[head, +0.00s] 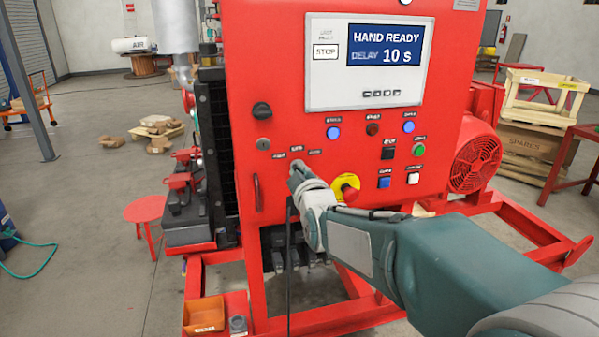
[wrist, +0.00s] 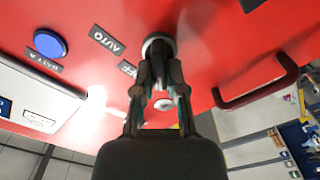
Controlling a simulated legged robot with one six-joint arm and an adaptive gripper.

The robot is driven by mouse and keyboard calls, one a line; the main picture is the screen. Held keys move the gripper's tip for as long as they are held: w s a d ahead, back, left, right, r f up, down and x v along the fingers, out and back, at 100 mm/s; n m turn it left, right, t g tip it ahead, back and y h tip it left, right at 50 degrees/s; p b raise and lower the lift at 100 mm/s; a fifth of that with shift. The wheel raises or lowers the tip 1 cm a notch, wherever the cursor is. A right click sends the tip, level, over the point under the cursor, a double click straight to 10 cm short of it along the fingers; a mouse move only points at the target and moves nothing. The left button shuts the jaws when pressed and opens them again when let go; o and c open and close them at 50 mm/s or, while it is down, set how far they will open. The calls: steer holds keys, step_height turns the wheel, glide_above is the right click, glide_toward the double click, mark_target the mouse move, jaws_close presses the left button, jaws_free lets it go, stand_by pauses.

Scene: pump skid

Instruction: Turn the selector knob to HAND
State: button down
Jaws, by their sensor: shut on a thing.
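The selector knob (wrist: 157,41) shows in the wrist view as a round base on the red panel, with its grip between my fingertips. My gripper (wrist: 160,62) is shut on it. Label plates AUTO (wrist: 107,39) and OFF (wrist: 127,68) are beside it; the HAND plate cannot be made out there. In the head view my gripper (head: 296,169) is at the panel just below three small plates (head: 297,149) and hides the knob. Which position the knob points to cannot be told. The display (head: 387,45) reads HAND READY, DELAY 10 s.
On the red panel (head: 240,60), a red emergency stop (head: 349,192) on a yellow disc is close to the right of my gripper. A black rotary switch (head: 262,110) is above left, a handle (head: 257,192) to the left. Lit buttons (head: 333,133) sit above.

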steer(key=shift+a+n, duration=0.1)
steer(key=shift+n, duration=0.2)
steer(key=c, duration=0.7)
jaws_free()
steer(key=shift+a, duration=0.1)
steer(key=v, duration=1.2)
steer(key=shift+f, duration=0.1)
